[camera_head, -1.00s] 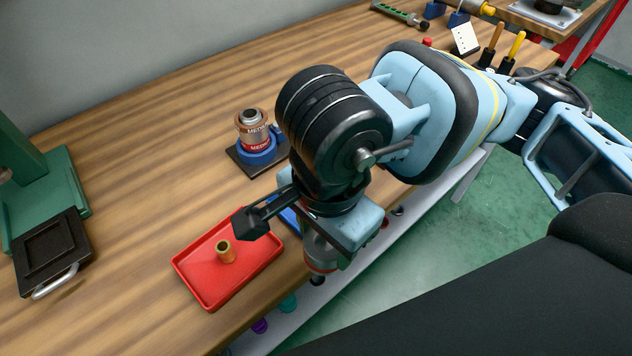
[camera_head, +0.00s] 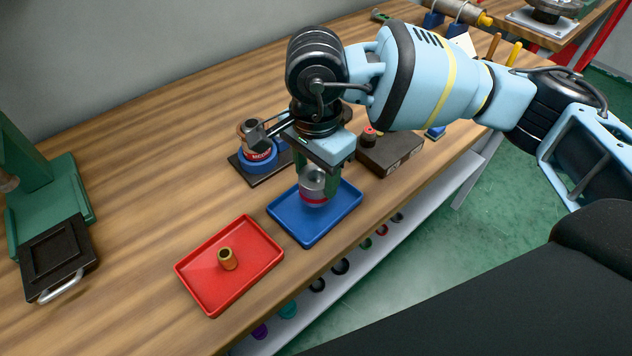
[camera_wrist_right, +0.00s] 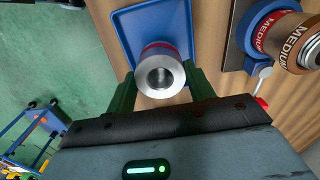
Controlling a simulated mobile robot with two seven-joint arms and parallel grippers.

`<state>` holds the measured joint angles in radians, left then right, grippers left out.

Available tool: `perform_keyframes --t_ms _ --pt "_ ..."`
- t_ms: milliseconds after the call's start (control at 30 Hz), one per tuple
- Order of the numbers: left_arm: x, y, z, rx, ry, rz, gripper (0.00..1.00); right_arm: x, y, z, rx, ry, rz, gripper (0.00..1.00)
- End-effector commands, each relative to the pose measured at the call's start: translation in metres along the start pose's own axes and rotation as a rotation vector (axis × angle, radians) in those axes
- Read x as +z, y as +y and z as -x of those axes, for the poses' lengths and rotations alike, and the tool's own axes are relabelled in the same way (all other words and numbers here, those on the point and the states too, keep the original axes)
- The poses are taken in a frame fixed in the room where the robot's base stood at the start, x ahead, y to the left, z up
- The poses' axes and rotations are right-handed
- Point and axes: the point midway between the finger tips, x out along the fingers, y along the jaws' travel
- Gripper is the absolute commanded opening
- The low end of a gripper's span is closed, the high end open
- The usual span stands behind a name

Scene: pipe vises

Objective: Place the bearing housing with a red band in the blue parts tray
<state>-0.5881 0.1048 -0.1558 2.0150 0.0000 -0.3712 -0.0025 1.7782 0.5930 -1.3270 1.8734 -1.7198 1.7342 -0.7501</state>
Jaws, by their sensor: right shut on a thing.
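The bearing housing (camera_head: 314,185) is a silver cylinder with a red band near its lower end. It also shows in the right wrist view (camera_wrist_right: 161,74), between the green fingers. My right gripper (camera_head: 316,178) is shut on it, upright over the blue parts tray (camera_head: 288,222). The blue tray also shows in the right wrist view (camera_wrist_right: 128,28); whether the housing touches its floor I cannot tell. My left gripper is not in view.
A red tray (camera_head: 200,284) with a small brass bushing (camera_head: 228,259) lies to the left. A blue vise (camera_head: 258,160) holding a part marked MEDIUM stands behind the blue tray. A dark box (camera_head: 392,152) lies to its right. The bench's front edge is close.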

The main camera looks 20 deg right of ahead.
Motion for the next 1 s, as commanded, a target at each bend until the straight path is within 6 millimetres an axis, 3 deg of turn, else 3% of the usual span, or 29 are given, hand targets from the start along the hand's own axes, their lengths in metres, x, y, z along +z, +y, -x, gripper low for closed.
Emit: perform_keyframes --t_ms 233,633,667,700,833,1000 --pt "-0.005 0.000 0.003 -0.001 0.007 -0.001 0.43 0.000 0.000 -0.031 -0.001 0.001 -0.001 0.26" --pt "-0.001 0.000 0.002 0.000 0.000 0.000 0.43 0.000 0.000 -0.038 -0.001 0.000 -0.001 0.26" --pt "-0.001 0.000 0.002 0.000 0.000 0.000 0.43 0.000 0.000 -0.039 0.000 0.000 -0.001 0.54" --pt "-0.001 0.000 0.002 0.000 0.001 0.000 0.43 0.000 0.000 -0.038 0.000 0.001 -0.001 0.59" --pt "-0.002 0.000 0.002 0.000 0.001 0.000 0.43 0.000 0.000 -0.038 0.000 0.001 -0.001 0.75" --pt "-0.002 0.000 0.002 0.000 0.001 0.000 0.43 0.000 0.000 -0.038 0.000 0.001 -0.001 0.75"
